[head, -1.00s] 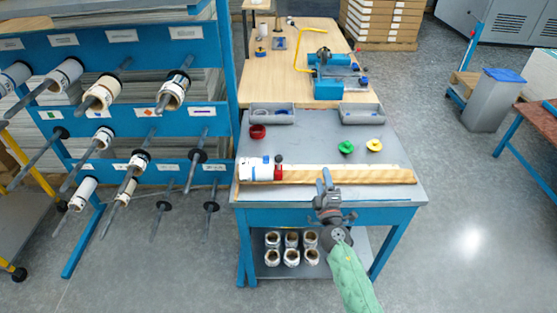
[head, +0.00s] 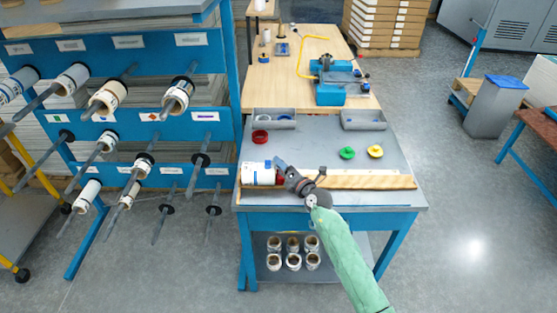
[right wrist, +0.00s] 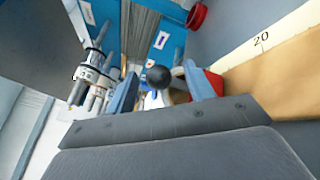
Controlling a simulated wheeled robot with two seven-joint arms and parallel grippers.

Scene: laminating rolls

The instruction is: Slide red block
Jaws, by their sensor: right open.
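The red block (head: 280,180) is at the left part of the wooden rail (head: 370,182), just right of a white roll (head: 254,174). My right gripper (head: 279,166) points left over the block and partly hides it. In the right wrist view my right gripper (right wrist: 161,88) is open, with a black ball-shaped knob (right wrist: 159,76) between its fingers. Red of the block (right wrist: 215,83) shows behind the right-hand finger there. I cannot tell whether the fingers touch it. My left gripper is not in view.
A red ring (head: 260,136), a green piece (head: 347,153) and a yellow piece (head: 375,151) lie on the grey tabletop (head: 310,150). Two grey trays (head: 363,119) stand behind. A blue rack (head: 150,104) with rolls on rods stands at left.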

